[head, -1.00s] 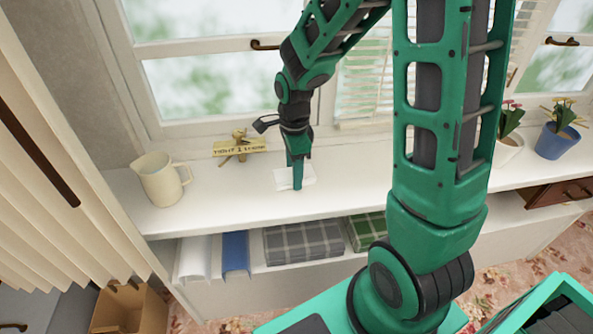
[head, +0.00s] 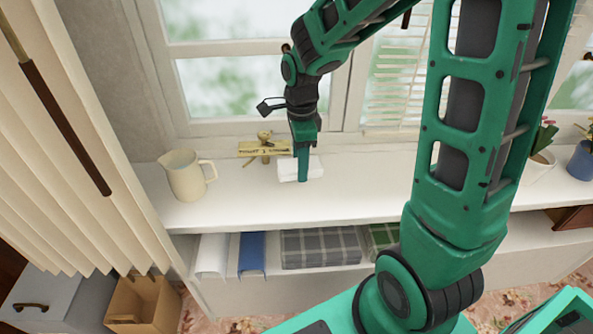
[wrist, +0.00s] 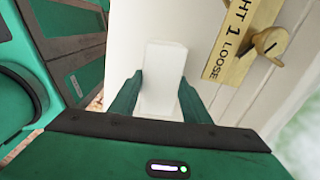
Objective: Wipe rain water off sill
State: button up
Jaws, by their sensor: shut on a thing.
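A white cloth or pad (head: 288,170) is on the white window sill (head: 365,182), beside the brass ornament. My gripper (head: 302,178) points down at the sill and is shut on the white cloth. In the wrist view the cloth (wrist: 163,75) lies between my two green fingers (wrist: 160,98) and reaches out past them. I cannot tell whether the cloth presses on the sill or is slightly above it. No rain water can be made out on the pale sill.
A cream jug (head: 186,176) stands at the sill's left end. A brass plate with lettering (head: 263,148) stands behind the cloth, close to my gripper. Potted plants (head: 541,160) stand at the right. Folded plaid cloths (head: 318,247) lie on the shelf below. The sill's middle is clear.

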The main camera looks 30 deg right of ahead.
jog(key=shift+r, duration=1.45)
